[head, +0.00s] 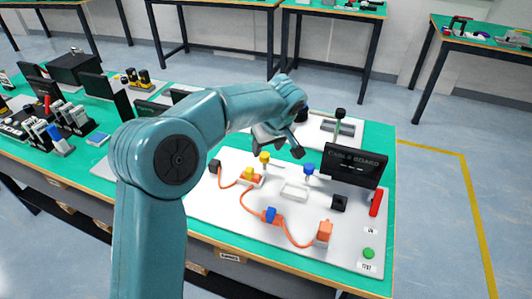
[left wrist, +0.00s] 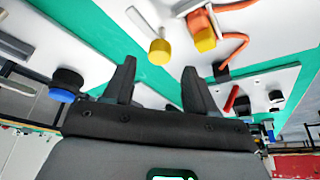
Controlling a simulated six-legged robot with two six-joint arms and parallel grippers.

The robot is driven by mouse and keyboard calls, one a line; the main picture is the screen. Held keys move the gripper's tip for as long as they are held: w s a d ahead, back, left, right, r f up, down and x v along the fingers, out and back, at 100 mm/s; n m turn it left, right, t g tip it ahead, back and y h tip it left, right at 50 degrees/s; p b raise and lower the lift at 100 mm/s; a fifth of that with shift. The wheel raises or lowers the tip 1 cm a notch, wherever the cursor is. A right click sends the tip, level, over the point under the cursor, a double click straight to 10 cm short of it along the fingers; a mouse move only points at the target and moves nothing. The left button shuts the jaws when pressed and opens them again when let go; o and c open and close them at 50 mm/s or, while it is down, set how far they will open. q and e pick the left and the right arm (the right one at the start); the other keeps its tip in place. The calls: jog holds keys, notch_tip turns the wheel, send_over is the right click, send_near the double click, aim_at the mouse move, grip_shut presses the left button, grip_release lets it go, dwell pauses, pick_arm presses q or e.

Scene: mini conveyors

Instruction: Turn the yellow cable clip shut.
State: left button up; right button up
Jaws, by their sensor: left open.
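The yellow cable clip's round yellow knob (head: 265,158) sits at the end of a raised white lever on the white cable board (head: 220,215). A yellow block (head: 249,173) on the orange cable lies beside it. In the left wrist view the knob (left wrist: 160,52) and white lever (left wrist: 143,22) show, with the yellow block (left wrist: 204,39) to their right. My left gripper (head: 279,149) is above the board, close to the knob in the head view. In its wrist view the open fingers (left wrist: 159,68) have nothing between them; the knob lies beyond their tips. My right gripper is not in view.
A blue knob (head: 309,169) stands over a white holder (head: 293,192). The orange cable carries a blue block (head: 270,215) and ends at an orange plug (head: 324,233). The black sign panel (head: 355,166), red lever (head: 376,202) and green button (head: 368,253) are on the right.

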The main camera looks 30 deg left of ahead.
aim_at(264, 155)
pick_arm(q)
jog(key=x, duration=0.4)
jog(key=shift+w, duration=0.1)
jog(key=shift+a, duration=0.1)
jog(key=c, duration=1)
jog(key=shift+c, duration=0.2)
